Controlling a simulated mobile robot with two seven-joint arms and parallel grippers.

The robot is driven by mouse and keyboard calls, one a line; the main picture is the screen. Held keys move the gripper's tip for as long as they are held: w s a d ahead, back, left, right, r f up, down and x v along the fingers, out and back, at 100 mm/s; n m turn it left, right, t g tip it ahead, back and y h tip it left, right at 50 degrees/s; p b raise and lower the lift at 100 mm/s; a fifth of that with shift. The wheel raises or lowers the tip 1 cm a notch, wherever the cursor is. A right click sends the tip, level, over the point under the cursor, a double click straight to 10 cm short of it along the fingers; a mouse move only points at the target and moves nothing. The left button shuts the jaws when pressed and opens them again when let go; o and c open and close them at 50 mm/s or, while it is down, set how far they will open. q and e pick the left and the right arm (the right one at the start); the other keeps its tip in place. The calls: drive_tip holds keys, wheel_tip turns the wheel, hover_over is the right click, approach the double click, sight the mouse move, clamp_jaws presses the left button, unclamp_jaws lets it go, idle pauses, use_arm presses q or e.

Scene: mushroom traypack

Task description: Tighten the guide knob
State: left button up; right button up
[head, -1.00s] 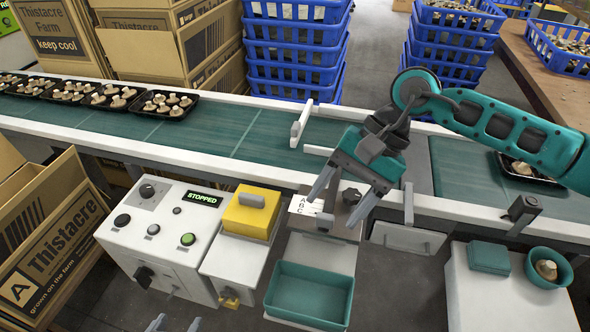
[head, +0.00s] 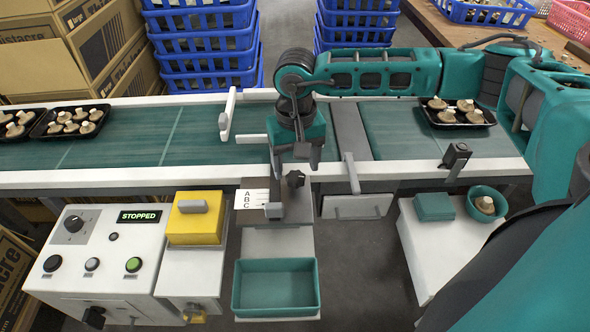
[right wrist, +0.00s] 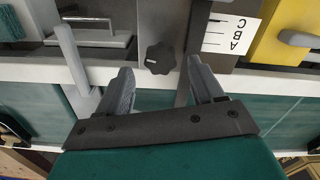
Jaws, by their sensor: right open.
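The guide knob (head: 295,179) is a black lobed knob on a grey plate beside a white card marked A, B, C (head: 252,199). In the right wrist view, the knob (right wrist: 160,57) shows a white line and lies just beyond the fingertips, level with the gap between them. My right gripper (head: 296,162) hangs over the near edge of the conveyor, pointing down toward the knob. In the right wrist view its two fingers (right wrist: 160,77) are apart with nothing between them. My left gripper is out of view.
A white guide paddle (head: 227,114) stands over the green belt (head: 120,137). A yellow block (head: 196,217) and an empty teal tray (head: 276,288) are near. Mushroom trays (head: 457,113) sit on the belt.

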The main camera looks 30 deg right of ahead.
sight(296, 179)
drive_tip(key=shift+f, duration=1.3)
drive_tip(key=shift+c, duration=0.4)
drive_tip(key=c, duration=1)
